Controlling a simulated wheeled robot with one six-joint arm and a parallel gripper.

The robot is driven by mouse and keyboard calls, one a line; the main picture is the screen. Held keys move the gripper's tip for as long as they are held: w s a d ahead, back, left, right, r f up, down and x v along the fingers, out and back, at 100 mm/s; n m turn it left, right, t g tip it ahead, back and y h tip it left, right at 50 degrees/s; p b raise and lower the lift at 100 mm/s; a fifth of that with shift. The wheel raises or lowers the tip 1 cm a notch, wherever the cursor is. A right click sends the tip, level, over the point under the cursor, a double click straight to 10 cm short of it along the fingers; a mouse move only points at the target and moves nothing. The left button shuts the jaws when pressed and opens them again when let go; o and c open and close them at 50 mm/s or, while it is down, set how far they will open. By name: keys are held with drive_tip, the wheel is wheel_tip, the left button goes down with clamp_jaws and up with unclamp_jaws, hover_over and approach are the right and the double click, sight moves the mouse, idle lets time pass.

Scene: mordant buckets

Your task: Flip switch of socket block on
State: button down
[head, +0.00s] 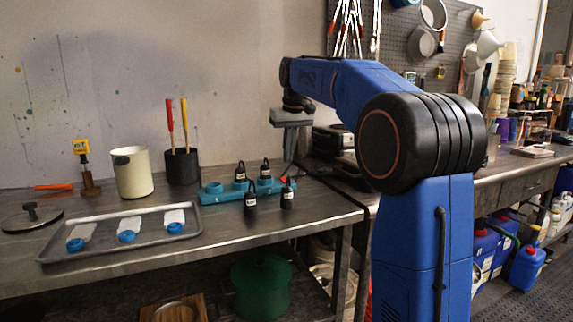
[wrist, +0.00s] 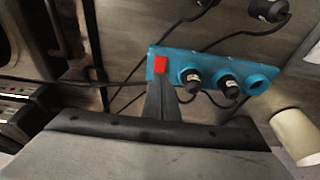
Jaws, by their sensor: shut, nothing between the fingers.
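The teal socket block (head: 222,191) lies on the metal bench in the head view; it also shows in the wrist view (wrist: 264,49). Its red switch (wrist: 161,65) is at the end nearest my gripper, and it also shows in the head view (head: 284,179). I cannot tell which way the switch is tipped. Two black plugs (wrist: 193,80) (wrist: 229,83) sit in the block. My gripper (wrist: 161,84) is shut and empty, with its fingertips pointing down close to the switch. I cannot tell whether they touch it. The gripper shows above the block's right end in the head view (head: 289,158).
Two loose black plugs (head: 250,202) (head: 287,198) with cables stand in front of the block. A cream pot (head: 132,174), a black holder (head: 181,167) with tools and a metal tray (head: 62,256) are to the left. Cables run across the bench by the switch end.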

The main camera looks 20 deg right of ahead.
drive_tip(key=s+r, duration=0.3)
drive_tip(key=r, duration=0.3)
drive_tip(key=shift+s+r, duration=0.2)
drive_tip(key=shift+r, duration=0.1)
drive_tip(key=s+a+f, duration=0.2)
drive_tip(key=s+f, duration=0.2)
drive_tip(key=s, duration=0.3)
drive_tip(key=s+a+f+t, duration=0.1)
drive_tip(key=s+a+f, duration=0.1)
drive_tip(key=s+f, duration=0.35)
drive_tip(key=s+a+f, duration=0.2)
drive_tip(key=s, duration=0.7)
drive_tip(key=s+a+f+t, duration=0.1)
drive_tip(key=s+f, duration=1.7)
drive_tip(key=f, duration=0.2)
drive_tip(key=shift+s+a+f, duration=0.2)
drive_tip(key=shift+a+f, duration=0.05)
drive_tip(key=shift+a, duration=0.15)
